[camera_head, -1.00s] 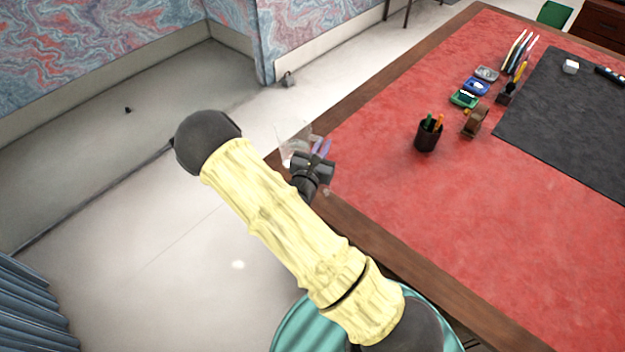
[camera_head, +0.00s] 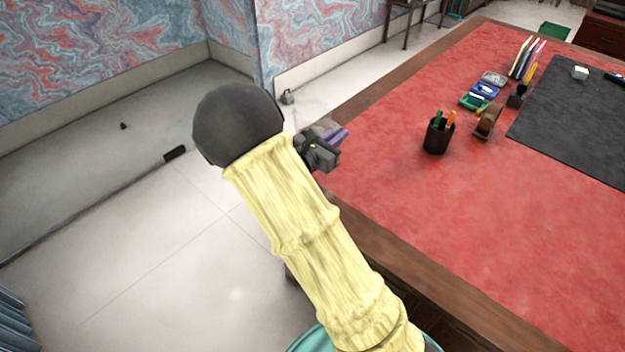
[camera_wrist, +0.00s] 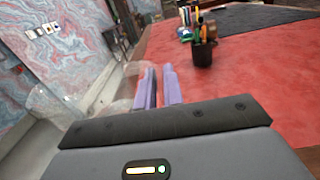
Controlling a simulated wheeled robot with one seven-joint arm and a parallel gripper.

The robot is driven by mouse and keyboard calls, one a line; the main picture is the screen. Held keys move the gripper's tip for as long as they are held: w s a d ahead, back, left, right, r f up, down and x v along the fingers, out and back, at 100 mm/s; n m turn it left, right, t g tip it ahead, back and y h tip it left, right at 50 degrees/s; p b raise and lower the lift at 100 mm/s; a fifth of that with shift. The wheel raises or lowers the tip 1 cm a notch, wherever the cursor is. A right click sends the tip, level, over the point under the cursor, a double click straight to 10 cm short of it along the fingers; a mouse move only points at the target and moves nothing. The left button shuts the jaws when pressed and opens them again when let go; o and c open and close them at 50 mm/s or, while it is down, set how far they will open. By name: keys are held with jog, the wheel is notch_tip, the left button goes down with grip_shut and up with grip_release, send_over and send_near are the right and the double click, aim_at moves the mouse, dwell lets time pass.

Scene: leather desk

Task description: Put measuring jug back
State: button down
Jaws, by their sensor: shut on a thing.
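The measuring jug is clear and hard to make out. In the wrist view the jug (camera_wrist: 58,104) shows as a see-through shape left of and around the purple fingers. My gripper (camera_wrist: 160,88) is shut on it, with the two fingers close together. In the head view my gripper (camera_head: 337,136) is at the left edge of the desk, partly behind my arm. The jug is only a faint outline there, too unclear to tell its tilt.
The red leather desk top (camera_head: 440,230) has a wide clear area. A black pen cup (camera_head: 438,137) stands nearest the gripper. Behind it are a tape dispenser (camera_head: 488,121), small coloured boxes (camera_head: 486,91) and upright files (camera_head: 525,57). A dark mat (camera_head: 580,120) lies right.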

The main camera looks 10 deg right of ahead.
jog(key=shift+r, duration=0.1)
jog(key=shift+f, duration=3.25)
jog(key=shift+f+b, duration=0.3)
jog(key=shift+f, duration=1.45)
jog(key=shift+f, duration=0.15)
jog(key=c, duration=1.9)
grip_release()
jog(key=o, duration=0.4)
